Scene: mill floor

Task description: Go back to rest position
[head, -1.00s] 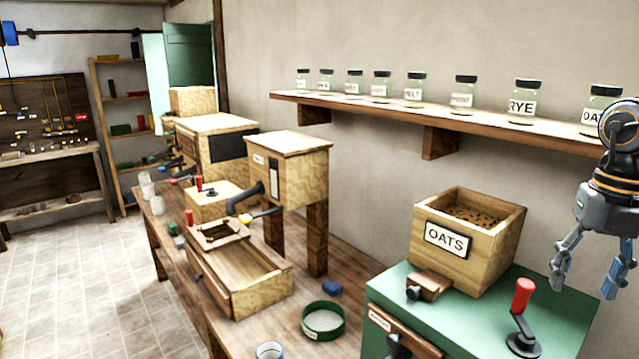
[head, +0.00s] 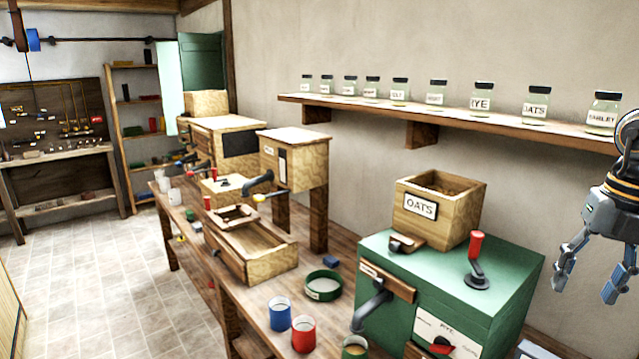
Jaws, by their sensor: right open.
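My right gripper (head: 586,284) is at the right edge of the head view. Its fingers point down, are spread open and hold nothing. It hangs to the right of the green mill (head: 525,268), apart from it in the picture. The oats hopper (head: 452,229), a wooden box with an OATS label, stands on the green mill beside a red-handled crank (head: 476,250). My left gripper does not show.
A workbench (head: 340,289) runs along the wall with a wooden tray box (head: 270,268), a green-rimmed sieve (head: 323,292), a blue cup (head: 280,316) and a red cup (head: 303,336). Labelled jars stand on the wall shelf (head: 470,118). The tiled floor (head: 110,290) at left is clear.

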